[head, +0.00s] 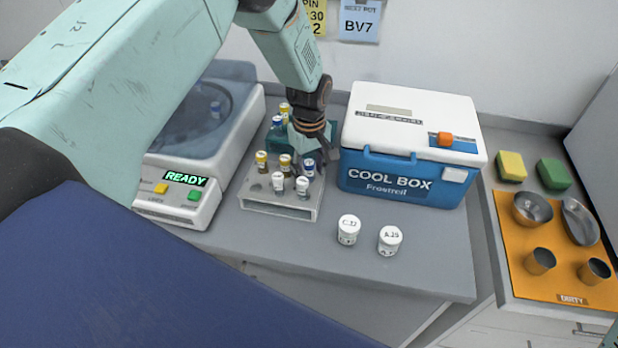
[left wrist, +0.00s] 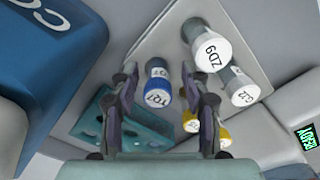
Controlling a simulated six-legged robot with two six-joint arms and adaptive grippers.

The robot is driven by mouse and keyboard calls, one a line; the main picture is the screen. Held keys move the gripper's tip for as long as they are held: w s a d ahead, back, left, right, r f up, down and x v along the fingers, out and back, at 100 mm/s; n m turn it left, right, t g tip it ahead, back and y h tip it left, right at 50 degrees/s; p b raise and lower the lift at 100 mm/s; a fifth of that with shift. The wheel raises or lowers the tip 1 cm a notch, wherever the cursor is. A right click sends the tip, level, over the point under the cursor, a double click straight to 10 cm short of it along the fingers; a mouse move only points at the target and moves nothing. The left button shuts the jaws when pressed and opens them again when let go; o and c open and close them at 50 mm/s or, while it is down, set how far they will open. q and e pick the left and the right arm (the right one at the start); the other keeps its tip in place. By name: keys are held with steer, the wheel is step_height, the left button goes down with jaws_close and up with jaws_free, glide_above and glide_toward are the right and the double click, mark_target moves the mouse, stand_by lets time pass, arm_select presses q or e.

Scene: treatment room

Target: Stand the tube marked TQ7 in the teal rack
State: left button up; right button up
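The tube marked TQ7 (left wrist: 157,88) has a blue cap and shows between the fingers of my left gripper in the left wrist view. In the head view it is the blue-capped tube (head: 309,168) at the right of the grey rack (head: 262,207). My left gripper (head: 314,152) is open above and around it, with a gap on each side in the wrist view. The teal rack (left wrist: 128,128) lies close by, behind the grey rack in the head view, partly hidden by my gripper. It holds blue- and yellow-capped tubes.
White-capped tubes marked ZD9 (left wrist: 210,50) and CJ2 (left wrist: 243,92), plus yellow-capped ones (head: 261,160), stand near TQ7. The cool box (head: 400,175) is close on the right, a centrifuge (head: 190,160) on the left. Two white-lidded jars (head: 348,230) stand in front.

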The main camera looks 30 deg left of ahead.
arm_select(q)
steer(key=shift+c, duration=0.7)
steer(key=shift+w+a+f, duration=0.15)
steer(key=shift+w+f, duration=0.1)
steer(key=shift+w, duration=0.05)
steer(key=c, duration=0.5)
steer(key=shift+s, duration=0.1)
jaws_close()
steer(key=shift+s+r, duration=0.15)
